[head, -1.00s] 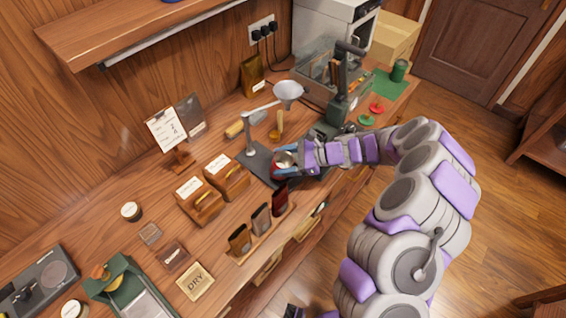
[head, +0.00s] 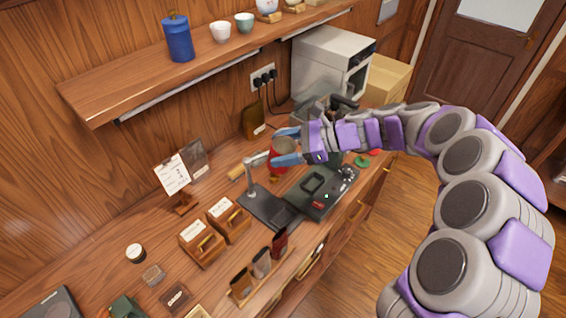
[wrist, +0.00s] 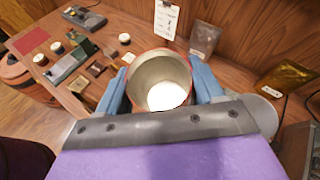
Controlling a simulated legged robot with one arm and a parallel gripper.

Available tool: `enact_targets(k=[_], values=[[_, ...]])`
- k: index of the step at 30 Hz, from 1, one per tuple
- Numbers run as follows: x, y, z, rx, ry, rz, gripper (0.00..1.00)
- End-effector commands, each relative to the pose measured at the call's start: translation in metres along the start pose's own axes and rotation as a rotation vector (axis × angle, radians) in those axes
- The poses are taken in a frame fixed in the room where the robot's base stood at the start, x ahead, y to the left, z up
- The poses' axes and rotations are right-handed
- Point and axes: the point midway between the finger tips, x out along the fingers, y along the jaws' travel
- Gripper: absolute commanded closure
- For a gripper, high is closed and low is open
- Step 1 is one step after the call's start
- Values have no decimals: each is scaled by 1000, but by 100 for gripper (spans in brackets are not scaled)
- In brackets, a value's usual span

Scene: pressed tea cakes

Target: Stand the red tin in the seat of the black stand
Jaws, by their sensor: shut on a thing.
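My gripper (head: 287,147) is shut on the red tin (head: 277,166), with a blue finger on either side of it. The tin is held up above the counter. In the wrist view the tin (wrist: 135,98) is open at the top, with a pale inside. A black stand (head: 258,204) with a flat dark base and a grey post lies below and left of my gripper in the head view. A grey rounded piece, likely the funnel (wrist: 263,113), shows beside the right finger in the wrist view.
A dark device (head: 325,193) stands right of the stand. Wooden boxes (head: 202,243) and a rack of pouches (head: 262,263) stand left and in front. A wall shelf (head: 200,75) with a blue canister (head: 178,38) hangs above. A brown pouch (head: 254,121) leans at the wall.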

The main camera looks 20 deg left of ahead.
Motion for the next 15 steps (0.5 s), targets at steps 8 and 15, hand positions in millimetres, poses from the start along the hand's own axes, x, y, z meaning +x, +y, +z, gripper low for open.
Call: enact_targets(k=[8,15], values=[[-8,-5,18,4,7,1,70],[12,-1,-30,42,59,31,70]])
